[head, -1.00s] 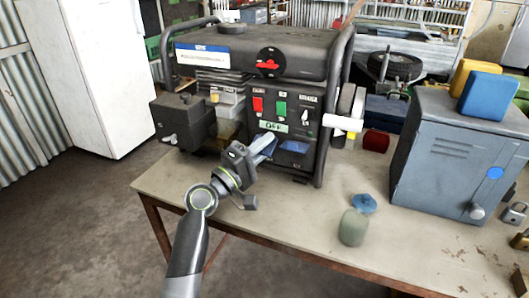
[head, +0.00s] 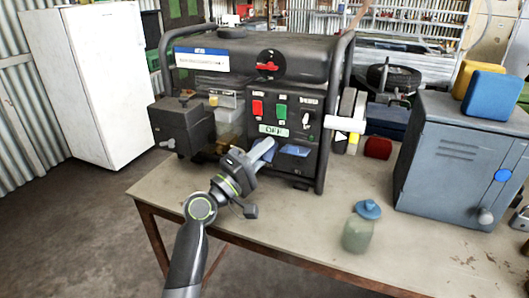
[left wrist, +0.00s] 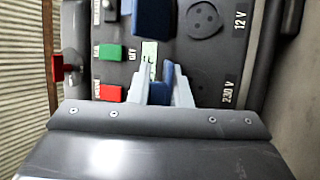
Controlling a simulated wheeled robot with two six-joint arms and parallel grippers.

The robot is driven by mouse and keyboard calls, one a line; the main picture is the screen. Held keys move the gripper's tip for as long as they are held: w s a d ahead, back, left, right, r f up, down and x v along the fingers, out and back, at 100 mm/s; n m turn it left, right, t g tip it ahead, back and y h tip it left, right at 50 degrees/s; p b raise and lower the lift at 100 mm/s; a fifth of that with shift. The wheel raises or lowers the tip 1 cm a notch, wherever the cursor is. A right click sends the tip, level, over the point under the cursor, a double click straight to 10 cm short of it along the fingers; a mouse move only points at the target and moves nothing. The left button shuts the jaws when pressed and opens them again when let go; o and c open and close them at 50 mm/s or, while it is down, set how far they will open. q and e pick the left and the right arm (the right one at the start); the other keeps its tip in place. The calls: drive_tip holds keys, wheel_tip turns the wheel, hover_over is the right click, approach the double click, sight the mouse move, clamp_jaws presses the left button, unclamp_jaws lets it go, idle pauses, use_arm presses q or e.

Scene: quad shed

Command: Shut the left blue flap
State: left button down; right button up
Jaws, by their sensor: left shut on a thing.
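A black generator (head: 262,60) stands on the table, with switches and sockets on its front panel. My left gripper (head: 266,149) is at the lower left of this panel. In the left wrist view, where the panel appears turned sideways, its fingers (left wrist: 166,84) are shut on the dark blue left flap (left wrist: 158,92) beside the "230 V" label. The fingers hide the socket there, and I cannot tell the flap's exact angle. The right blue flap (head: 296,151) stands out beside the round 12 V socket; it also shows in the left wrist view (left wrist: 153,18). My right gripper is not in view.
A grey metal cabinet (head: 440,150) stands further right. A dark box (head: 182,125) juts out at the generator's left. The tabletop before the generator is mostly clear.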

use_arm(q)
drive_tip(key=shift+r, duration=0.4)
drive_tip(key=c, duration=1.4)
unclamp_jaws()
drive_tip(key=shift+c, duration=0.2)
drive_tip(key=shift+f, duration=0.2)
drive_tip(key=shift+s+a+f, duration=0.2)
drive_tip(key=b+v, duration=0.2)
drive_tip(key=v, duration=1.3)
drive_tip(key=shift+s+a+f, duration=0.1)
drive_tip(key=shift+s+f, duration=0.05)
drive_tip(key=shift+s+a+f+b, duration=0.15)
drive_tip(key=shift+s+a+b, duration=0.15)
drive_tip(key=shift+s+a, duration=0.2)
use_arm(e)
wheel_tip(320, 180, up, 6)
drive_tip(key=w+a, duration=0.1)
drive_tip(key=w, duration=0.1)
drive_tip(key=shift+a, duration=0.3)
